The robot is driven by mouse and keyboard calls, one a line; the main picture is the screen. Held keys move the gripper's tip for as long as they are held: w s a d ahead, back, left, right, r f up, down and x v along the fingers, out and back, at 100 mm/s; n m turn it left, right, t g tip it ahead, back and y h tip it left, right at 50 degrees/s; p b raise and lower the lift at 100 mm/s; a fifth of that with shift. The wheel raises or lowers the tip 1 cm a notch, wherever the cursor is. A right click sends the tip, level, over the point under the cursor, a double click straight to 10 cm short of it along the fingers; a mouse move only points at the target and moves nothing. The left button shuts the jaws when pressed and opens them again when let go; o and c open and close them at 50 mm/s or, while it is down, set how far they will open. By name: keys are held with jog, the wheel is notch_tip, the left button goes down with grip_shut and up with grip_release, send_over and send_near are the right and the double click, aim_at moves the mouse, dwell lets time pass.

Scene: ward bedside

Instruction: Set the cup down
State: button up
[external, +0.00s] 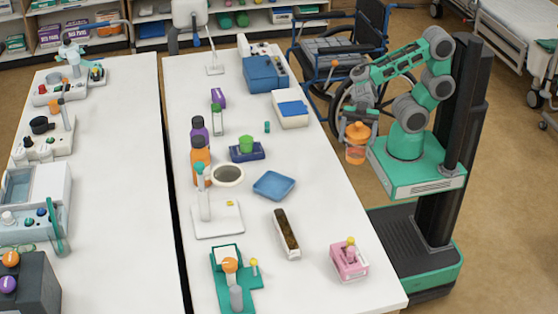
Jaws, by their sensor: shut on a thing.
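My gripper (358,124) is shut on an orange cup (356,145), which looks upright, with a clear band around its middle. In the external view it hangs just past the right edge of the white table (318,190), in front of my arm's base. The fingertips are small here, and the top of the cup is partly hidden by them. I cannot tell the cup's exact height relative to the tabletop.
A blue tray (273,185), a white box with a blue lid (291,109), a dark narrow tray (287,233) and a pink box (349,260) stand on the table. Bare tabletop lies around the blue tray's right. A wheelchair (345,50) stands behind.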

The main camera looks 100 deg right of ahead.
jog(key=w+d+f+m+t+h+p, duration=0.3)
jog(key=d+f+m+t+h+p, duration=0.1)
jog(key=d+f, duration=0.2)
jog(key=w+d+f+m+t+h+p, duration=0.3)
jog(key=d+f+t+h+p, duration=0.1)
jog(key=d+f, duration=0.15)
jog(key=w+d+r+m+t+h, duration=0.2)
jog(key=d+r+m+h, duration=0.25)
jog(key=d, duration=0.35)
notch_tip(320, 180, down, 9)
jog(key=b, duration=0.5)
jog(key=shift+d+n, duration=0.15)
jog(key=shift+n, duration=0.3)
jog(key=shift+r+b, duration=0.1)
jog(key=shift+b, duration=0.2)
jog(key=shift+f, duration=0.2)
jog(key=o, duration=1.8)
jog(key=shift+o, duration=0.2)
jog(key=shift+r, duration=0.1)
